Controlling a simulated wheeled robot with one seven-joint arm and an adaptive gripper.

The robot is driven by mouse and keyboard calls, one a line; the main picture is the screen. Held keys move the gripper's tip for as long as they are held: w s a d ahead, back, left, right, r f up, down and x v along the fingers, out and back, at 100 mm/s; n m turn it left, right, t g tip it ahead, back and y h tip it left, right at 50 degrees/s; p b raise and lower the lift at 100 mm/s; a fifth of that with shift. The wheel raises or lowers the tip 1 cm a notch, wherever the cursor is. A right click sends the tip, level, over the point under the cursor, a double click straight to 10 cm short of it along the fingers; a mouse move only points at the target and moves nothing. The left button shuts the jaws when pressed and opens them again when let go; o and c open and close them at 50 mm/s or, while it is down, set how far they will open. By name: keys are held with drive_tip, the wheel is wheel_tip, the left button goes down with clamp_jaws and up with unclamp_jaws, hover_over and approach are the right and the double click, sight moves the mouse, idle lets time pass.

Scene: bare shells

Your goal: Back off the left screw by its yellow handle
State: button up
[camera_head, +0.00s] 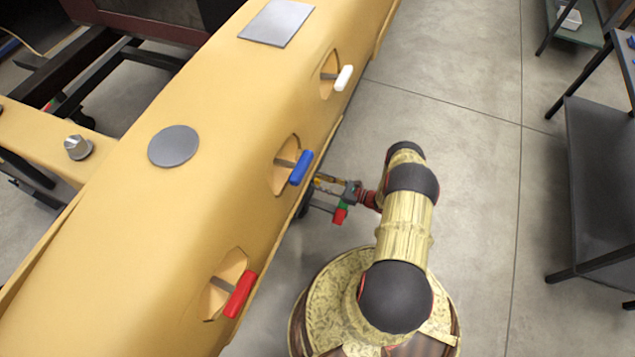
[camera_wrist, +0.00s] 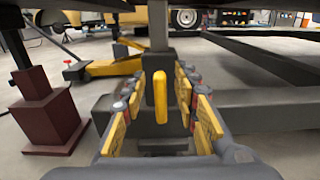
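A yellow handle (camera_wrist: 160,97) stands upright in the middle of the wrist view, in front of a dark grey block below a grey post. My gripper (camera_wrist: 159,92) is open, with yellow-padded fingers on the left and right of the handle. Gaps show on both sides, so the pads do not appear to touch it. How deep the handle sits between the fingers is hard to tell. In the head view my gripper (camera_head: 322,193) reaches in beside the lower edge of the yellow shell (camera_head: 130,240); the yellow handle cannot be made out there.
White (camera_head: 343,78), blue (camera_head: 301,168) and red (camera_head: 240,294) handles stick out of recesses in the shell. Dark beams (camera_wrist: 265,110) cross near the gripper. A dark red stand (camera_wrist: 45,120) and a yellow jack (camera_wrist: 112,68) are at left. Floor at right is clear up to dark shelving (camera_head: 600,190).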

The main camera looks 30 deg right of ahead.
drive_tip(key=shift+w+a, duration=0.45)
drive_tip(key=shift+w, duration=0.1)
drive_tip(key=c, duration=0.4)
drive_tip(key=c, duration=0.3)
clamp_jaws()
